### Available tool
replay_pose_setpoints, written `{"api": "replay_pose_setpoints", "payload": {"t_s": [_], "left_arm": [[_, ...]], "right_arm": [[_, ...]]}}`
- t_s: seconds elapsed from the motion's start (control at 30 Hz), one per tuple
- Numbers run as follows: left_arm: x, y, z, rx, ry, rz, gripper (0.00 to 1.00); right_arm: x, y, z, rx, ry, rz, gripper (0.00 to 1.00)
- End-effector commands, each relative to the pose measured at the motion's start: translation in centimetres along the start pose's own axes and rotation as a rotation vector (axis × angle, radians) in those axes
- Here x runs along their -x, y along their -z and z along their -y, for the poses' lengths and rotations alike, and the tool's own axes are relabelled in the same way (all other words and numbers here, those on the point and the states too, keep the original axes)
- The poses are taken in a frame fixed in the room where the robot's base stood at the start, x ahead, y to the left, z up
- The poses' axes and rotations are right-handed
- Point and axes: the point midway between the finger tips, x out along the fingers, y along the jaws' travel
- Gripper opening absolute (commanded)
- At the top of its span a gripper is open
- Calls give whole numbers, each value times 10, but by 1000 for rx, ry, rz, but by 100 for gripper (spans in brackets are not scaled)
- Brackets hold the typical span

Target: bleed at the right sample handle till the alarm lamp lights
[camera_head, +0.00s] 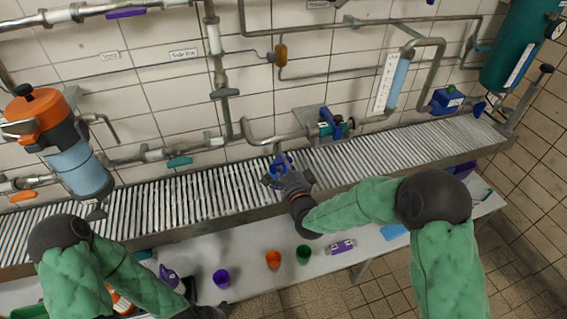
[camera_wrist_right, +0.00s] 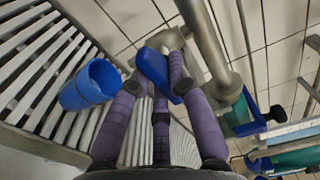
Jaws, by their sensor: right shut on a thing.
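The right sample handle is a blue lever (camera_wrist_right: 153,66) at the lower end of a grey pipe in the right wrist view. My right gripper (camera_wrist_right: 160,80) is shut on it with its purple-grey fingers. In the head view my right gripper (camera_head: 283,178) is above the slatted grating, with blue parts at its tip. A blue cup (camera_wrist_right: 90,84) stands on the slats beside the fingers. An amber fitting (camera_head: 281,54) is on a thin wall pipe; I cannot tell whether it is the alarm lamp or lit. My left gripper (camera_head: 205,313) is cut off at the bottom edge.
The slatted grating (camera_head: 180,205) runs along the tiled wall. A teal valve with blue knob (camera_head: 331,124) is close right of my right gripper. Purple (camera_head: 221,278), orange (camera_head: 273,259) and green (camera_head: 303,254) cups stand on the bench below. An orange-topped canister (camera_head: 75,165) is at left.

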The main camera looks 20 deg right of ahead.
Motion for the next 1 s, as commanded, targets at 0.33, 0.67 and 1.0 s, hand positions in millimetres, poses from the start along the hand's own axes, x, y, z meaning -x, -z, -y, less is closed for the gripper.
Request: {"api": "replay_pose_setpoints", "payload": {"t_s": [0.33, 0.67, 1.0], "left_arm": [[-1, 0, 0, 0, 0, 0, 93], [-1, 0, 0, 0, 0, 0, 93], [-1, 0, 0, 0, 0, 0, 93]], "right_arm": [[0, 0, 0, -24, -1, -2, 0], [0, 0, 0, -23, 0, -1, 42], [3, 0, 0, -21, 0, -1, 42]]}}
